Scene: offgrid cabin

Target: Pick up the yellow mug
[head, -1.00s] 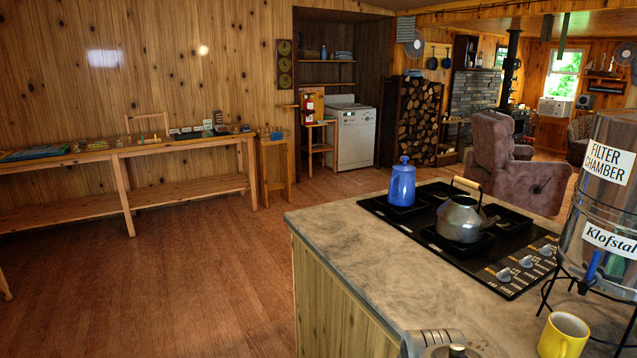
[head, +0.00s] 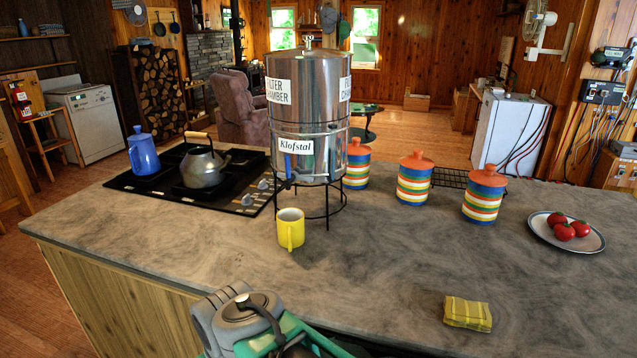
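The yellow mug (head: 290,232) stands upright on the grey counter (head: 365,275), just in front of the steel water filter (head: 305,105) and its black wire stand. Its handle faces toward me. Its pale inside shows at the top, and nothing covers it. Part of my arm shows at the bottom of the head view, nearer to me than the mug. My gripper's fingers are not in view.
A stove with a kettle (head: 204,166) and a blue coffee pot (head: 143,152) is left of the mug. Several striped canisters (head: 414,180), a plate (head: 590,240) of red fruit and a yellow cloth (head: 467,313) are to the right. Bare counter lies in front of the mug.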

